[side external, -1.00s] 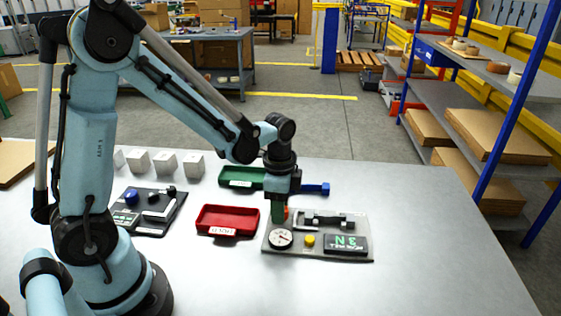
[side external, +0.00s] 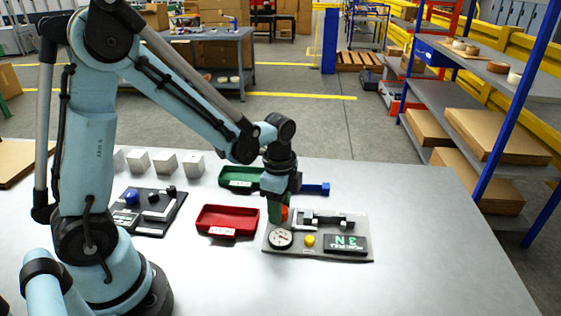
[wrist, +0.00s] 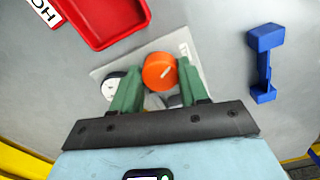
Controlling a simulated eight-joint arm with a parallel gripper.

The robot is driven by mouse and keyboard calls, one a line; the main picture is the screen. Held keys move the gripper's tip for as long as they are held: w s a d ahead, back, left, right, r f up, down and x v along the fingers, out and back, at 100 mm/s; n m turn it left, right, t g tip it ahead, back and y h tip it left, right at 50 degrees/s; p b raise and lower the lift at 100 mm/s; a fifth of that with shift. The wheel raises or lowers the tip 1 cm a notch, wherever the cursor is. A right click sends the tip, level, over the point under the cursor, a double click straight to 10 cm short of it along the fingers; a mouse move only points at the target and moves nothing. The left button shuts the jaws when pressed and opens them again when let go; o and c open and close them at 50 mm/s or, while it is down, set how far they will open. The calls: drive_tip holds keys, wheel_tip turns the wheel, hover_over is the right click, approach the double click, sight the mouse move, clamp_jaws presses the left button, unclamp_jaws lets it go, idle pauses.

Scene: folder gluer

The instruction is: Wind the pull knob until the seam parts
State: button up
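The round orange knob (wrist: 160,72) with a pale line on its face shows in the wrist view between the green fingertips of my gripper (wrist: 160,78). The fingers stand close on either side of it; whether they touch it I cannot tell. In the side view my gripper (side external: 279,210) is low over the left back part of the grey test plate (side external: 278,254), and the orange knob (side external: 284,213) shows partly beside a green finger. The plate carries a white dial gauge (side external: 280,238), a yellow button (side external: 309,241), a clamp-like fixture (side external: 326,222) and a dark display (side external: 346,244) with green characters. The seam is not clear.
A red tray (side external: 227,234) is left of the plate, a green tray (side external: 238,188) behind it. A blue dumbbell-shaped part (wrist: 264,62) lies behind the plate. A dark fixture board (side external: 150,229) and several pale blocks stand farther left. The table's right side is clear.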

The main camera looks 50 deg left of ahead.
drive_tip(key=o, duration=0.4)
drive_tip(key=shift+c, duration=0.2)
